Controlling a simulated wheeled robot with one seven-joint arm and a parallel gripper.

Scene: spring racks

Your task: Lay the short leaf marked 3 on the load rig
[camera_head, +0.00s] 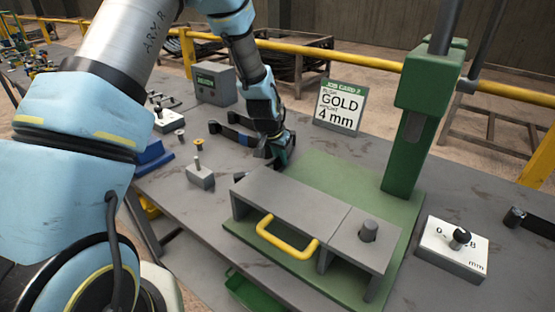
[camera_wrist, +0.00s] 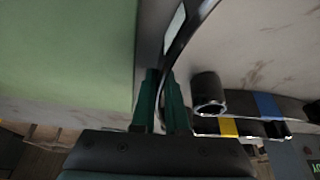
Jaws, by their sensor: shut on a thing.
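My gripper (camera_head: 283,153) is low at the back left edge of the load rig's green base (camera_head: 330,165). In the wrist view my gripper (camera_wrist: 161,95) has its green fingers shut on a thin, dark, curved leaf (camera_wrist: 185,42). The leaf stands on edge between the fingers, with a white patch on one face; no number is readable. The green base (camera_wrist: 65,50) fills the left of the wrist view, beside the leaf. In the head view the held leaf is mostly hidden by my gripper. The rig also has a green post (camera_head: 405,150).
A grey bench fixture (camera_head: 290,205) with a yellow handle (camera_head: 285,240) stands at the rig's front. Dark leaves with blue (camera_wrist: 268,106) and yellow (camera_wrist: 229,127) bands lie near my gripper. A card (camera_head: 340,108) reads GOLD 4 mm. A white gauge block (camera_head: 450,250) sits at right.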

